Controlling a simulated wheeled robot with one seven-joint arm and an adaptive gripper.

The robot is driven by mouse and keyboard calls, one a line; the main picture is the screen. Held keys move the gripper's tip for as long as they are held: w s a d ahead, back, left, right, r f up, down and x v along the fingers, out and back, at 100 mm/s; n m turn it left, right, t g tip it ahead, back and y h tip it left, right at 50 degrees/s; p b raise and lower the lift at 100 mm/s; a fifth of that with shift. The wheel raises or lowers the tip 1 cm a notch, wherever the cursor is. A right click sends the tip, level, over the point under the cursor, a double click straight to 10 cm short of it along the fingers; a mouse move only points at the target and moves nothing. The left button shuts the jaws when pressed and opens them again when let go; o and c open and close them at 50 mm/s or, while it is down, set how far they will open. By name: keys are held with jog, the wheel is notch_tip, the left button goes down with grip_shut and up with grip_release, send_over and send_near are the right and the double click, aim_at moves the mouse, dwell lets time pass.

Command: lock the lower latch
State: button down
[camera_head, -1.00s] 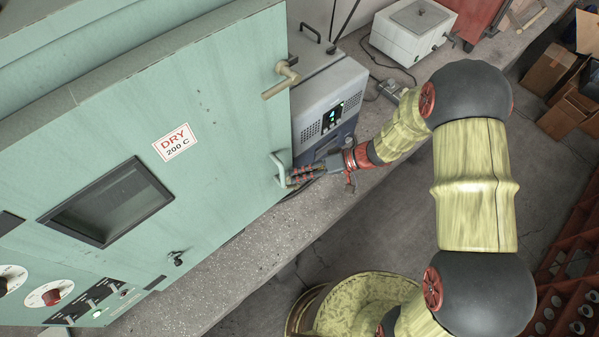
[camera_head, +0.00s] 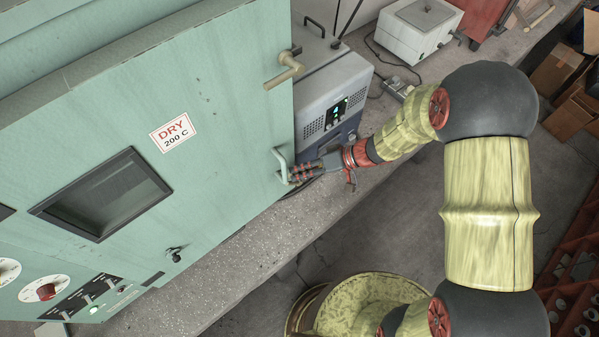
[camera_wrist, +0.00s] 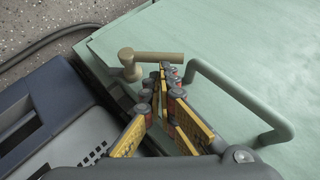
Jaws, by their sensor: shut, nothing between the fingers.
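The pale green oven door (camera_head: 225,120) bears a beige lever latch (camera_head: 285,72) near its upper right and a green bar handle (camera_head: 281,166) below that. In the wrist view, a beige lever latch (camera_wrist: 155,57), which looks like the lower one, sits at the door edge beside the handle (camera_wrist: 240,95). Its lever points right, over the door face. My gripper (camera_head: 292,177) is shut and empty. Its fingertips (camera_wrist: 164,78) are close to this lever, between it and the handle; whether they touch cannot be told. In the head view, I cannot make out this latch by the fingers.
A grey and blue device (camera_head: 335,105) stands close to the door's right side and shows beside the fingers in the wrist view (camera_wrist: 50,120). The speckled bench (camera_head: 250,245) is bare in front of the oven. A white box (camera_head: 418,28) stands farther back.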

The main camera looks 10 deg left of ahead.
jog(key=shift+s+a+f+b, duration=0.1)
jog(key=shift+s+b, duration=0.05)
jog(key=shift+b, duration=0.35)
jog(key=h+b, duration=0.1)
jog(key=b, duration=0.1)
jog(key=s+n+t+b, duration=0.1)
jog(key=b, duration=0.1)
jog(key=shift+a+f+t+h, duration=0.2)
jog(key=shift+a+t+h, duration=0.1)
jog(key=shift+a+h, duration=0.1)
jog(key=t+h+b, duration=0.1)
jog(key=b, duration=0.2)
jog(key=shift+s+a, duration=0.3)
jog(key=shift+s, duration=0.05)
jog(key=shift+b, duration=0.4)
jog(key=shift+r, duration=0.1)
jog(key=v, duration=1.2)
jog(key=shift+s+a, duration=0.1)
